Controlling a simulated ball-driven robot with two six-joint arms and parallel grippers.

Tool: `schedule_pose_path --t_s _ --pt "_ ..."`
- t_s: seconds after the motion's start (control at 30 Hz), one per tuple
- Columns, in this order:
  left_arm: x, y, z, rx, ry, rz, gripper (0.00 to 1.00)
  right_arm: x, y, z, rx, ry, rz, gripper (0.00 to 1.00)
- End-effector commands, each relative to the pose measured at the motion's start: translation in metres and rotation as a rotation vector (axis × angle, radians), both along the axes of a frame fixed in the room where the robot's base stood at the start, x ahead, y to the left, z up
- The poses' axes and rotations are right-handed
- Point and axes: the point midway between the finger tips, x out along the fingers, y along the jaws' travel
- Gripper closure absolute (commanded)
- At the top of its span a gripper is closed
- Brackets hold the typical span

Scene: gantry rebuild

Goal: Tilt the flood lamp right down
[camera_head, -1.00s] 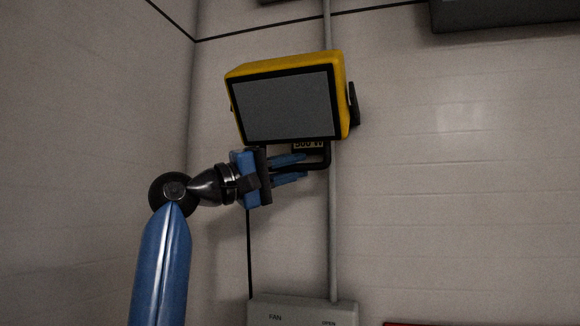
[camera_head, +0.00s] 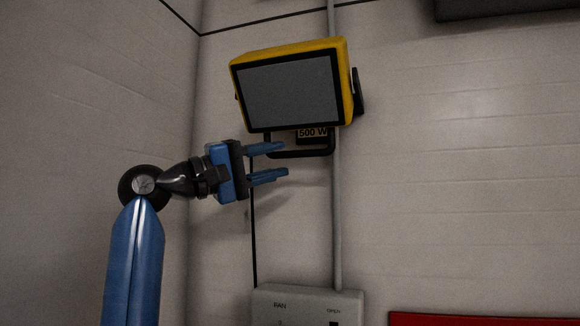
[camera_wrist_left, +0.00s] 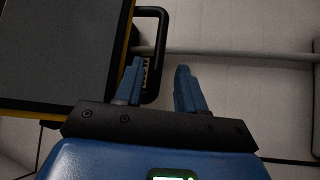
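The flood lamp (camera_head: 288,90) has a yellow housing and a dark grey face, and hangs on the wall in a black bracket. Its face points outward and looks tipped a little downward. My left gripper (camera_head: 278,161) is just below the lamp at the lower left of the bracket. My right gripper is in neither view.
A grey conduit (camera_head: 337,220) runs down the wall behind the lamp to a grey box marked FAN and OPEN (camera_head: 308,296). A red thing (camera_head: 480,319) is at the lower right. A dark box (camera_head: 500,8) is at the upper right. The wall between is bare.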

Motion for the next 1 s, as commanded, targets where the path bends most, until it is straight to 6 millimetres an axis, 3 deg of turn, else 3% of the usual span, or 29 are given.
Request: schedule_pose_path --t_s 0.2,0.4,1.0 --pt "-0.013 0.03 -0.012 0.0 -0.001 0.002 0.61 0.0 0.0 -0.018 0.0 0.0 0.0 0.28" --pt "-0.02 0.044 -0.015 0.0 -0.001 0.001 0.61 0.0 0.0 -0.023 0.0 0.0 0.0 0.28" --pt "-0.021 0.046 -0.015 0.0 0.0 0.0 0.61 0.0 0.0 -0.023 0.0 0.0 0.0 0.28"
